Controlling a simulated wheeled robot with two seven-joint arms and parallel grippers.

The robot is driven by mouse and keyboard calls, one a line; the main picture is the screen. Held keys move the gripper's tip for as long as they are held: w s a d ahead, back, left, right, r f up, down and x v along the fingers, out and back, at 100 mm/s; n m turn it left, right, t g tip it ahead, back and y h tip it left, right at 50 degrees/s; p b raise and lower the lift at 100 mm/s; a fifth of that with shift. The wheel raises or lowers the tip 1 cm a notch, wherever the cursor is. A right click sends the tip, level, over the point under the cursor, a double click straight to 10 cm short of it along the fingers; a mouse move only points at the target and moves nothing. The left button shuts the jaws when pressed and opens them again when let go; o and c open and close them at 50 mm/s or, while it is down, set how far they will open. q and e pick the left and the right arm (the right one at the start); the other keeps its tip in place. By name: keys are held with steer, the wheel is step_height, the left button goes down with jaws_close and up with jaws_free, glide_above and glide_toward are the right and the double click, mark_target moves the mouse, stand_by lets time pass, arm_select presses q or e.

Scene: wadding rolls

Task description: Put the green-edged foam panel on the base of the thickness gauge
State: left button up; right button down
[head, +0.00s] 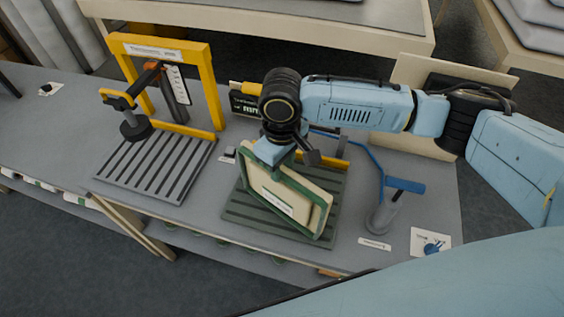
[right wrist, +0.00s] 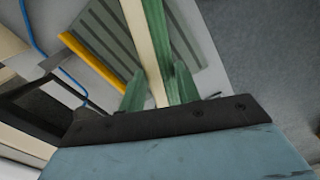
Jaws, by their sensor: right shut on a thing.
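The foam panel (head: 290,200) is cream with a green edge and a small white label. It hangs tilted above the middle ribbed plate; I cannot tell whether its lower edge touches. My right gripper (head: 281,152) is shut on its upper edge. In the right wrist view, the fingers (right wrist: 158,88) pinch the panel (right wrist: 154,38) from both sides. The thickness gauge (head: 164,47) stands to the left, with a labelled yellow frame, a dark round presser foot and a ribbed grey base (head: 155,168). That base is bare. My left gripper is not in view.
The middle ribbed plate (head: 240,210) has a yellow bar at its back, also in the right wrist view (right wrist: 92,62). A black display (head: 243,103) stands behind it.

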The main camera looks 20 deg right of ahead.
steer(key=shift+a+f, duration=0.1)
steer(key=c, duration=1)
jaws_free()
steer(key=shift+f, duration=0.1)
